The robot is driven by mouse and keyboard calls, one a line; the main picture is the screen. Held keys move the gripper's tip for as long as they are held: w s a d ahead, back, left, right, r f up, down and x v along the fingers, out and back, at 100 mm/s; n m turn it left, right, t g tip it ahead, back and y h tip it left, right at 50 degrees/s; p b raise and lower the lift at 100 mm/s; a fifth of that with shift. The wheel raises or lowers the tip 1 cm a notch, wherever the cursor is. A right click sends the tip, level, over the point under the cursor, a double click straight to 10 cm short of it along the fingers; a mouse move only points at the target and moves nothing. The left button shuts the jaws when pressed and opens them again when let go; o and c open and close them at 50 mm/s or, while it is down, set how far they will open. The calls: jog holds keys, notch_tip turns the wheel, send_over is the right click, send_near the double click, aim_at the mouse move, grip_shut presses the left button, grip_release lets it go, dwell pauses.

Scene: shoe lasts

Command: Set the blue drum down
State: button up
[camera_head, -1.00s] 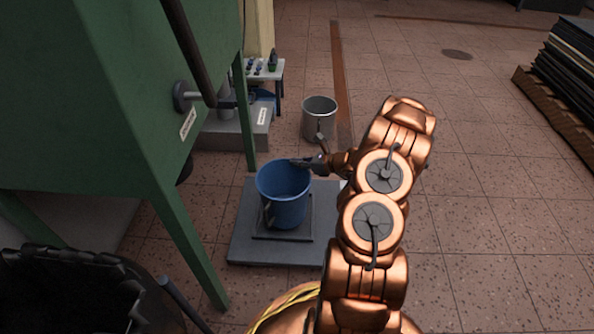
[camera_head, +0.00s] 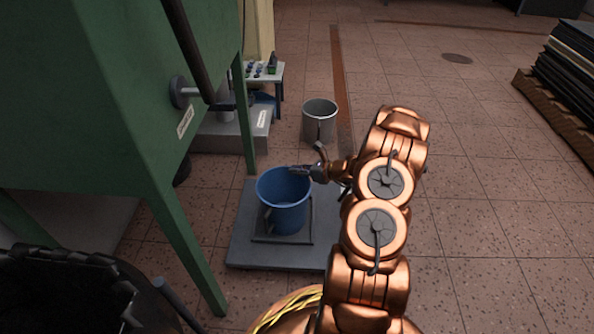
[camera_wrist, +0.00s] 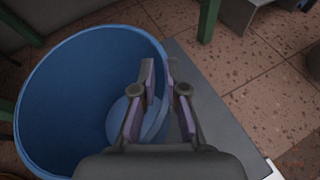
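The blue drum (camera_head: 286,202) is an open-topped bucket with a side handle, standing upright on a low grey platform (camera_head: 243,256). In the wrist view the drum (camera_wrist: 60,95) fills the left half, empty inside. My gripper (camera_head: 302,170) is at the far right part of its rim. In the wrist view, my gripper's fingers (camera_wrist: 162,75) straddle the rim, one inside and one outside, with a visible gap between them. The exact contact with the wall is hard to see.
A grey metal mug-like pot (camera_head: 320,121) stands on the floor behind. A green machine (camera_head: 120,110) with legs is on the left, and a black bin (camera_head: 70,290) at lower left. Stacked dark sheets (camera_head: 565,75) lie at far right. The tiled floor at right is clear.

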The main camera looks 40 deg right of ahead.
jog(key=shift+o, duration=1.4)
